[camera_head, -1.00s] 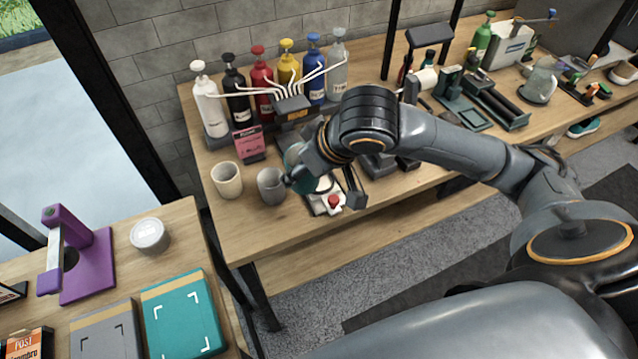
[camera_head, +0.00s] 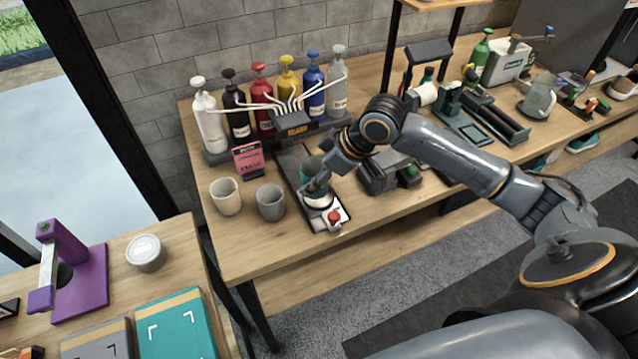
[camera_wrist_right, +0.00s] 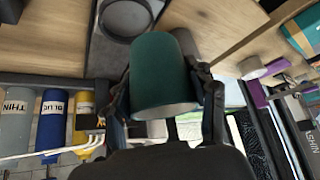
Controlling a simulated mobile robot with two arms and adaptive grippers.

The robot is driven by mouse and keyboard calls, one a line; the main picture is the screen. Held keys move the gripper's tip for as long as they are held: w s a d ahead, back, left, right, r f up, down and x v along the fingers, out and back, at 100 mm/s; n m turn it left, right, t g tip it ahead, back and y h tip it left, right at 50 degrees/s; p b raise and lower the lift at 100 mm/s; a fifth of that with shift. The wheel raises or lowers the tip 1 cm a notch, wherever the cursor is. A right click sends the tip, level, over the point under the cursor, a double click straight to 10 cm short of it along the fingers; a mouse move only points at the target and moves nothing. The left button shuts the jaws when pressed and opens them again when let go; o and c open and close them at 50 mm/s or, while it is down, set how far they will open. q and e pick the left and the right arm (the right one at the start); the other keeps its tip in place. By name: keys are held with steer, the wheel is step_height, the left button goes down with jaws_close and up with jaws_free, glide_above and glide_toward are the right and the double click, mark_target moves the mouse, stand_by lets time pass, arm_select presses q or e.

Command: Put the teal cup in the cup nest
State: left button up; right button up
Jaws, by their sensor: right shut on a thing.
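My right gripper (camera_head: 316,184) is shut on the teal cup (camera_head: 312,167), which is partly hidden by the gripper in the head view. In the right wrist view the teal cup (camera_wrist_right: 164,75) fills the space between the two fingers (camera_wrist_right: 168,105). The cup is held over a dark tray (camera_head: 290,165) with a white round part (camera_head: 319,201) and a red button (camera_head: 334,216) at its front. The wrist view shows a round recess (camera_wrist_right: 124,18), apparently the cup nest, beside the cup's far end. I cannot tell whether they touch. My left gripper is out of view.
A beige cup (camera_head: 226,196) and a grey cup (camera_head: 270,202) stand left of the tray. Several pump bottles (camera_head: 262,103) and a pink sign (camera_head: 248,160) stand behind. A dark grey device (camera_head: 388,172) sits close on the right.

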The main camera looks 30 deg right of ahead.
steer(key=w+f, duration=0.1)
steer(key=d+f, duration=0.1)
steer(key=w+d+f, duration=0.1)
steer(key=f, duration=0.1)
steer(key=shift+w, duration=0.3)
step_height(320, 180, down, 2)
steer(key=shift+f+p, duration=0.2)
steer(key=shift+p, duration=0.5)
steer(key=shift+d+f, duration=0.1)
steer(key=shift+f, duration=0.3)
steer(key=o, duration=0.9)
steer(key=shift+f, duration=0.1)
steer(key=shift+o, duration=0.2)
